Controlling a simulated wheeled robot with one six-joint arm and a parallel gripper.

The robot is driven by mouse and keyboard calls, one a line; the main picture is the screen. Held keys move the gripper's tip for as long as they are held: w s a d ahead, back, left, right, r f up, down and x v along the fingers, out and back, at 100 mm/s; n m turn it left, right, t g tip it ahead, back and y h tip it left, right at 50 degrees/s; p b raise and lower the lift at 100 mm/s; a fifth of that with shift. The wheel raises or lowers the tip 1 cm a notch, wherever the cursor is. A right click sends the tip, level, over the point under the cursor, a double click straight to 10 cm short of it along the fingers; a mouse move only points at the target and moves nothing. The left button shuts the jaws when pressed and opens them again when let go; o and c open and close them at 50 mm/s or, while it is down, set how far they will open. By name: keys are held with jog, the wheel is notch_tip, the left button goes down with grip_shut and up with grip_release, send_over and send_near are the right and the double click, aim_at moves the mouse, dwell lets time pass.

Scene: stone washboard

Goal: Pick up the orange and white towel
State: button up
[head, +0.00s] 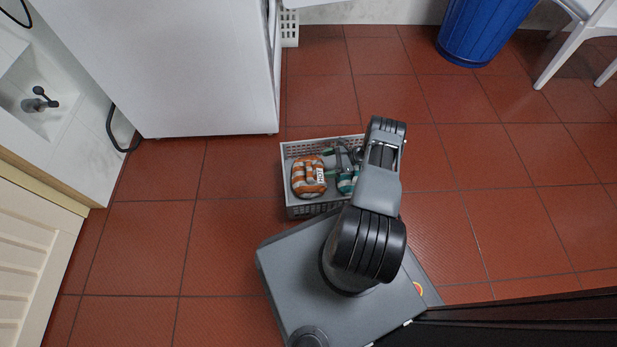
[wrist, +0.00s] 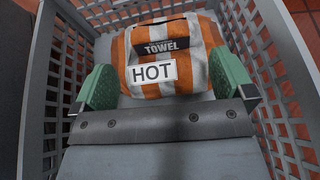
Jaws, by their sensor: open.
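The orange and white towel (head: 308,176) is a folded, striped bundle in the left part of a grey basket on the floor. In the wrist view the towel (wrist: 170,50) carries a dark "TOWEL" label and a white "HOT" tag. My gripper (wrist: 168,88) is open, with one green finger pad on each side of the towel's near part. I cannot tell whether the pads touch it. In the head view my gripper (head: 345,180) is inside the basket, partly hidden by my arm.
The grey basket (head: 294,207) has slatted walls close around my gripper. A white appliance (head: 190,60) stands behind left, and a blue bin (head: 480,30) and white chair (head: 580,40) at the back right. The red tile floor (head: 480,170) to the right is clear.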

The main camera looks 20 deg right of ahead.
aim_at(309, 168)
jog(key=shift+b+x, duration=1.15)
jog(key=shift+x, duration=3.2)
jog(key=shift+c, duration=0.5)
jog(key=shift+d, duration=0.1)
jog(key=c, duration=1.5)
